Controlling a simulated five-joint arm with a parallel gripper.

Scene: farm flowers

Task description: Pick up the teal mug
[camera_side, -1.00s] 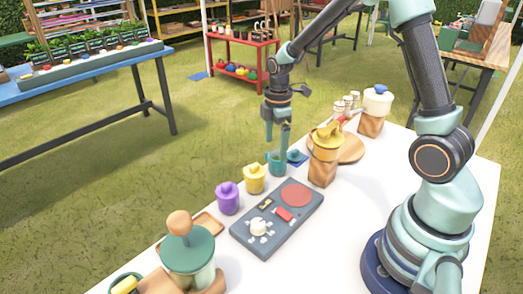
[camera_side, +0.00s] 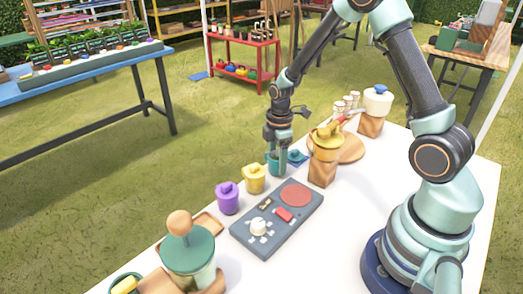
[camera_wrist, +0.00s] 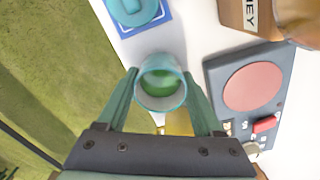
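The teal mug (camera_wrist: 161,103) stands upright on the white table, seen from above in the wrist view with a green inside. In the side view the mug (camera_side: 272,167) is partly hidden behind my fingers. My gripper (camera_wrist: 160,72) is pointed down with one finger on each side of the mug, the fingertips at or very near its walls. It looks open around the mug; I see no clear grip. The gripper also shows in the side view (camera_side: 277,172), low over the mug.
A yellow mug (camera_side: 254,179) and a purple mug (camera_side: 228,198) stand nearby to the left. A grey panel (camera_side: 265,240) with a red disc lies in front. A honey jar (camera_side: 325,150) stands close on the right. A blue coaster (camera_side: 296,158) lies just behind.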

